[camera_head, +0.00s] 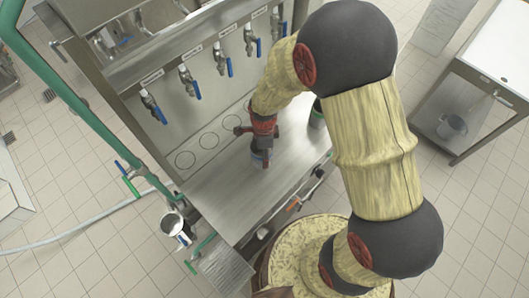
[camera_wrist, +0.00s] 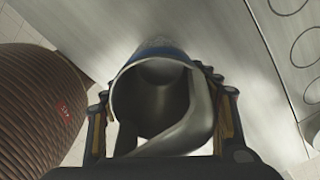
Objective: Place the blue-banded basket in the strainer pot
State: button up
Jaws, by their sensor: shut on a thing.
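The blue-banded basket (camera_head: 257,156) is in my gripper (camera_head: 262,143), over the steel counter near its middle. In the wrist view my gripper (camera_wrist: 163,146) has its fingers on both sides of the metal basket (camera_wrist: 150,80), which shows its open mouth and a dark blue band at its far rim. I cannot tell whether the basket touches the counter. A metal pot (camera_head: 172,224), with a blue and white part at its front, is at the counter's lower left; it may be the strainer pot, but its inside is too small to tell.
The steel counter (camera_head: 215,188) has marked circles along its back, below several blue-handled taps (camera_head: 188,80). A dark container with a green band (camera_head: 317,114) stands right of my gripper, partly hidden by my arm. A green pipe (camera_head: 75,95) runs along the left.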

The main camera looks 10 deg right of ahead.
jog(key=s+r, duration=0.1)
jog(key=s+a+r, duration=0.1)
jog(key=r, duration=0.1)
jog(key=shift+s+r, duration=0.2)
jog(key=s+a+r+b, duration=0.1)
jog(key=s+a+r, duration=0.1)
jog(key=s, duration=0.6)
jog(key=shift+s+a+r, duration=0.35)
jog(key=shift+a+r, duration=0.05)
jog(key=shift+r, duration=0.5)
